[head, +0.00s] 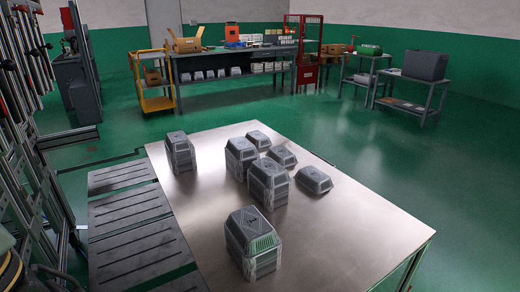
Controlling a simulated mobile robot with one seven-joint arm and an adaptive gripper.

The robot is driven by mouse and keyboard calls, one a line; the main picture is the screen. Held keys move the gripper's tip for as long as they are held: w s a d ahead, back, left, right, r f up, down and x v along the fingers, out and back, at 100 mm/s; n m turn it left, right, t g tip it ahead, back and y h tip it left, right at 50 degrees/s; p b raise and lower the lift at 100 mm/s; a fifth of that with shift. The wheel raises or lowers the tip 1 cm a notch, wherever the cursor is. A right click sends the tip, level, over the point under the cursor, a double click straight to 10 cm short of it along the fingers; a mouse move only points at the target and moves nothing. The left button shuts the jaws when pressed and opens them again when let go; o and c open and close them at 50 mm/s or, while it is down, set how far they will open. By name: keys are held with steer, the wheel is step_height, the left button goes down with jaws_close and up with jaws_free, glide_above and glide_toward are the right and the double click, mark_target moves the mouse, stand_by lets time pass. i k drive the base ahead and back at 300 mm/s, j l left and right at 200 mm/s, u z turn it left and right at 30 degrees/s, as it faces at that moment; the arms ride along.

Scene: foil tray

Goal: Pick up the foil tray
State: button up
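Several grey, ridged, upside-down tray shapes that look like foil trays stand on a steel-topped table. Stacks stand at the near middle (252,243), the centre (268,183), just behind the centre (240,157) and the far left (180,151). Single low ones lie at the back (258,140), behind the centre stack (282,156) and to the right (315,180). I cannot tell from this view which one the task means. My gripper is not in view.
The steel table (350,235) is bare at the right and front. Dark slatted panels (130,220) adjoin its left side. A yellow cart (152,80), a long workbench (235,75) and small tables (410,90) stand far back. Green floor lies between.

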mark_target(258, 138)
steer(key=i+l+z, duration=0.15)
steer(key=l, duration=0.2)
steer(key=l+z, duration=0.2)
steer(key=l, duration=0.15)
steer(key=i+l+z, duration=0.15)
steer(key=l, duration=0.2)
steer(key=i+l+z, duration=1)
steer(key=i, duration=0.15)
steer(key=i+l+z, duration=0.1)
steer(key=i+z, duration=0.15)
steer(key=i, duration=1.15)
steer(key=i+u, duration=0.35)
steer(key=i, duration=0.3)
steer(key=i+l+u, duration=0.2)
steer(key=i+u, duration=0.15)
steer(key=i, duration=0.3)
steer(key=i+j+u, duration=0.1)
steer(key=i+u, duration=0.9)
steer(key=u, duration=0.15)
steer(key=i+j+u, duration=0.1)
steer(key=i+u, duration=0.35)
steer(key=i, duration=0.15)
steer(key=i+l+u, duration=0.1)
steer(key=i+u, duration=0.4)
steer(key=i, duration=0.05)
